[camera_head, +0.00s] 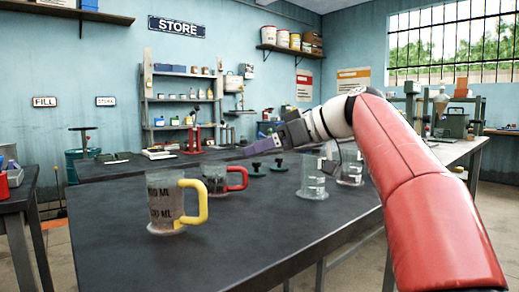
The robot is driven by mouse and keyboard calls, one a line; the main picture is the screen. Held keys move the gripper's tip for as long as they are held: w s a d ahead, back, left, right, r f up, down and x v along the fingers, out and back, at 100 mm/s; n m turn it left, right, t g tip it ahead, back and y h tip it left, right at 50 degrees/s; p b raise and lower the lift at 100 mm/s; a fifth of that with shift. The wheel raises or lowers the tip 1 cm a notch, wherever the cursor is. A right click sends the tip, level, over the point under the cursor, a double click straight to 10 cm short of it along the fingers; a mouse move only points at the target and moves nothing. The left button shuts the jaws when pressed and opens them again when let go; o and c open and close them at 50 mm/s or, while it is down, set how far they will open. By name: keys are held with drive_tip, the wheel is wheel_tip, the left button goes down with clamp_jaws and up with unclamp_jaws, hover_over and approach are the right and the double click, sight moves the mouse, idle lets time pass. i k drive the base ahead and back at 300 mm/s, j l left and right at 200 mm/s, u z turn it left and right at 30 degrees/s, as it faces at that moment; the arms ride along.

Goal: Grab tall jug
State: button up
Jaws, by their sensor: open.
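A clear jug with a yellow handle (166,203) stands upright at the near left of the dark table (270,235). It has dark volume markings and looks the taller of the two handled jugs. A smaller jug with a red handle (215,180) stands behind it to the right. My gripper (252,149) is open and empty, above the table and to the upper right of both jugs, touching neither. It is seen from the side, so the gap between its fingers is hard to make out.
Two clear vessels, one nearer (312,180) and one farther right (350,168), stand right of the jugs. The table's near middle is clear.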

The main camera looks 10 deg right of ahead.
sight(164, 187)
drive_tip(key=k+l, duration=0.15)
drive_tip(key=l, duration=0.15)
drive_tip(key=k+l, duration=0.15)
drive_tip(key=l, duration=0.2)
drive_tip(key=k+l, duration=0.1)
drive_tip(key=l, duration=0.2)
drive_tip(key=k+l, duration=0.15)
drive_tip(key=l, duration=0.15)
